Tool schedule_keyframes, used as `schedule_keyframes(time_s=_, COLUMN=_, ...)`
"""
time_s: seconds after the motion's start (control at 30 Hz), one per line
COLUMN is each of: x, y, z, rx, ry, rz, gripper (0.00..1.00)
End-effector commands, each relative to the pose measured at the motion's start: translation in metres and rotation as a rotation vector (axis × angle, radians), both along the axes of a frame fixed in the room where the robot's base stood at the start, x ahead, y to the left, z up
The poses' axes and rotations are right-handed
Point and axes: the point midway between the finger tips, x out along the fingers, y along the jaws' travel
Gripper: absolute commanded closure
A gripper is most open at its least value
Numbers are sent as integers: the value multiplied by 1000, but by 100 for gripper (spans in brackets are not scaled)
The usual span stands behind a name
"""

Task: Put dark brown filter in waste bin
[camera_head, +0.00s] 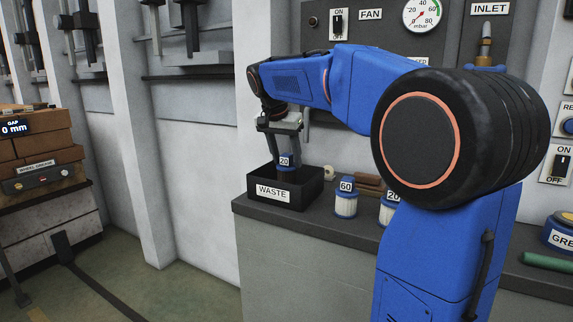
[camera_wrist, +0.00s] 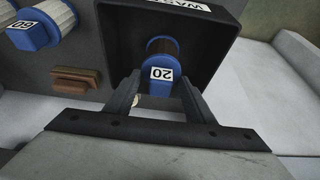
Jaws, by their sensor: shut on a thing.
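A filter with a blue cap marked 20 (camera_head: 286,161) is between the fingers of my gripper (camera_head: 280,128), at the opening of the black bin marked WASTE (camera_head: 308,190). In the wrist view its blue cap (camera_wrist: 159,84) faces me, and a dark brown body shows above the cap. My gripper (camera_wrist: 160,88) is shut on this filter. The filter's lower part is hidden by the bin wall in the head view. Whether it touches the bin floor I cannot tell.
A white filter marked 60 (camera_head: 346,200) stands right of the bin, and another pale filter (camera_head: 387,212) stands beyond it. Brown blocks (camera_head: 369,181) lie behind them. The counter's front edge (camera_head: 300,230) runs close to the bin. A wall panel rises behind.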

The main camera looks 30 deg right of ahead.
Motion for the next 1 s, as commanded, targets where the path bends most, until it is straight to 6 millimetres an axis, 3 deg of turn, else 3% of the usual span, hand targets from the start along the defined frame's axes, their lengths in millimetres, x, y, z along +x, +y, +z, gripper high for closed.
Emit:
schedule_keyframes(time_s=0.17, x=-1, y=0, z=-20, rx=1, ry=1, rz=-1, gripper=89)
schedule_keyframes(time_s=0.53, x=0, y=0, z=-23, rx=0, ry=0, rz=-1, gripper=89)
schedule_keyframes(time_s=0.57, x=0, y=0, z=-23, rx=0, ry=0, rz=-1, gripper=44)
schedule_keyframes(time_s=0.6, x=0, y=0, z=-23, rx=0, ry=0, rz=-1, gripper=34)
schedule_keyframes(time_s=1.0, x=0, y=1, z=-18, rx=0, ry=0, rz=-1, gripper=32)
